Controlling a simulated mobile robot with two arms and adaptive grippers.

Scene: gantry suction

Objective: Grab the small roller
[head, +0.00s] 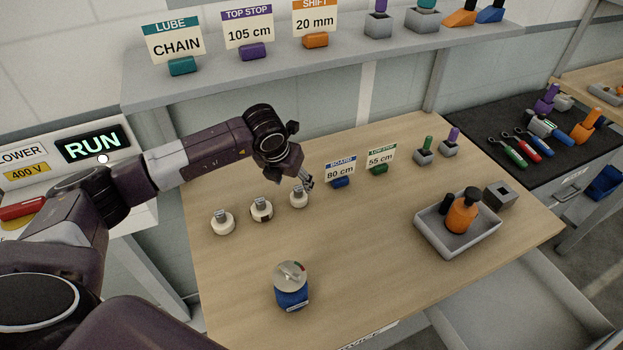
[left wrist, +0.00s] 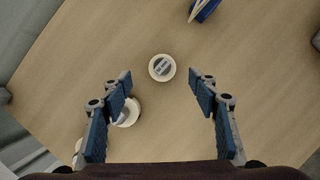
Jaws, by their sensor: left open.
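Three cream rollers with grey tops stand in a slanting row on the wooden table. The right-hand one (head: 298,199) looks smallest; the middle one (head: 261,211) and left one (head: 222,224) look larger. My left gripper (head: 306,183) is open and empty, just above and behind the smallest roller. In the left wrist view the small roller (left wrist: 162,75) lies between the lines of the two open fingers (left wrist: 160,88), slightly ahead of the tips. The middle roller (left wrist: 128,116) is partly hidden by the left finger. My right gripper is not in view.
Small sign holders, blue (head: 341,182) and green (head: 378,168), stand right of the gripper. A blue pot with a metal lid (head: 291,285) is at the front. A grey tray (head: 457,248) holds an orange bottle (head: 461,214). The table's middle is clear.

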